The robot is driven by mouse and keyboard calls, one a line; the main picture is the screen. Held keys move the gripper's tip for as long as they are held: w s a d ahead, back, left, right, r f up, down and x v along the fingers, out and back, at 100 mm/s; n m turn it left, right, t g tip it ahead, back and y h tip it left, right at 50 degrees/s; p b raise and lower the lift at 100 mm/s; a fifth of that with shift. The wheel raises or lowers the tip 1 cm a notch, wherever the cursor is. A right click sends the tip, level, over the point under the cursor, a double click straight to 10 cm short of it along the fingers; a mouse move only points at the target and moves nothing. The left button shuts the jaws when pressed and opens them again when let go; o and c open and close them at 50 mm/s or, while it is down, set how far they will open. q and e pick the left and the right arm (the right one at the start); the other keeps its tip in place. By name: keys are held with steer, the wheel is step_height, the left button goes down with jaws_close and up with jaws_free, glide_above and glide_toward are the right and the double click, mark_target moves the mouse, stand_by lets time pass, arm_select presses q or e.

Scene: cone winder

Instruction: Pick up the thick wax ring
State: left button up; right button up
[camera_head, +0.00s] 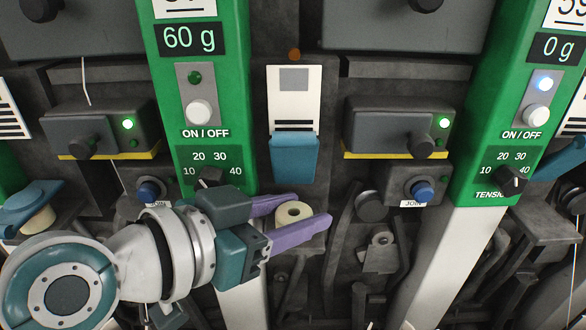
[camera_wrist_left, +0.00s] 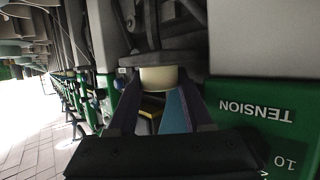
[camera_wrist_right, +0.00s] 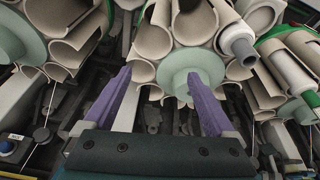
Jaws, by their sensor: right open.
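The thick wax ring (camera_head: 293,212) is a cream ring with a dark hole, low in the middle of the head view. My left gripper (camera_head: 313,207) has its purple fingers on either side of it, apparently touching it. In the left wrist view the ring (camera_wrist_left: 157,78) fills the gap between the fingertips, in front of dark machine parts. My right gripper (camera_wrist_right: 160,82) is open and empty, in front of pale cones and a light green disc in the right wrist view.
Green machine posts (camera_head: 203,90) with knobs stand close behind. A blue flap (camera_head: 294,157) hangs just above the ring. Another cream ring (camera_head: 40,220) is under a blue arm at far left.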

arm_select(q)
jaws_close()
steer(key=shift+r, duration=0.1)
